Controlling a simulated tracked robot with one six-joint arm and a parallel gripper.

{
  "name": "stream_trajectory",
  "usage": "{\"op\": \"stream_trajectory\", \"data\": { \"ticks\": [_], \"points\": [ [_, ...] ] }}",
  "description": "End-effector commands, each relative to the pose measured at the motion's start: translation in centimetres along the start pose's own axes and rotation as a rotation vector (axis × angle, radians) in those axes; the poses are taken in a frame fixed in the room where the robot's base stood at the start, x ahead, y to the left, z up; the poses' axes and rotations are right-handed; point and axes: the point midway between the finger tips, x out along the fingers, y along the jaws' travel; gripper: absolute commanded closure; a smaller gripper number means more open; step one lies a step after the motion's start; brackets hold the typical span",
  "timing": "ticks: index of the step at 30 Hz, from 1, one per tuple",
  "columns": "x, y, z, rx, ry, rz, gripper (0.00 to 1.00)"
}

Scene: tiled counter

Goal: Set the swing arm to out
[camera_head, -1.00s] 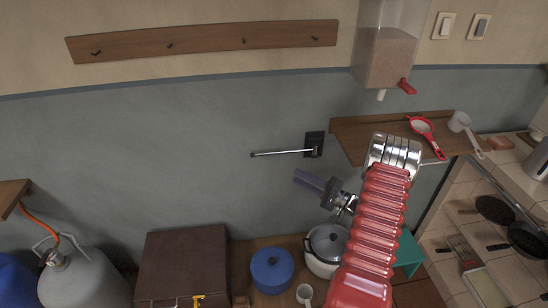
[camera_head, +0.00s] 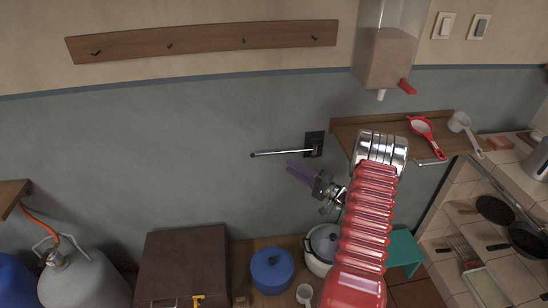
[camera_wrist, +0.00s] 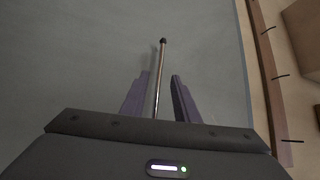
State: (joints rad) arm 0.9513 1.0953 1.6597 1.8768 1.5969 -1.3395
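The swing arm (camera_head: 282,153) is a thin metal rod with a dark tip, joined at its right end to a black wall plate (camera_head: 314,139). In the head view it points left, roughly level, close along the grey wall. My gripper (camera_head: 290,164) is just below the rod, its purple fingers pointing up and left. In the wrist view my gripper (camera_wrist: 160,80) is open, and the rod (camera_wrist: 158,75) shows between the two fingers, touching neither visibly. Its tip reaches beyond the fingertips. I cannot tell whether the rod lies fully between the fingers in depth.
A wooden shelf (camera_head: 350,133) with a red strainer (camera_head: 422,126) is right of the plate, behind my arm. A grain dispenser (camera_head: 388,55) hangs above it. Below are a blue pot (camera_head: 272,270), a white pot (camera_head: 318,262) and a brown case (camera_head: 185,265). The wall left of the rod is clear.

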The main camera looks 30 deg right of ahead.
Motion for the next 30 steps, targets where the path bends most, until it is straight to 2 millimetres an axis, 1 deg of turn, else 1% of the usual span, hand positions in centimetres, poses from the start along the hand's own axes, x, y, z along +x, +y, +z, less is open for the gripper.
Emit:
{"op": "stream_trajectory", "data": {
  "ticks": [1,3,12,18,22,30],
  "points": [
    [0.9,0.0,0.1,0.000,-0.003,0.000,0.72],
    [2.0,0.0,0.1,-0.001,-0.003,-0.001,0.72],
    [6.6,0.0,0.1,-0.001,-0.003,0.000,0.72],
    [8.9,0.0,0.1,0.000,-0.003,-0.001,0.72],
    [9.5,0.0,0.1,0.001,-0.001,0.001,0.72],
    [9.6,0.0,0.1,0.001,-0.001,0.000,0.72]
  ]
}}
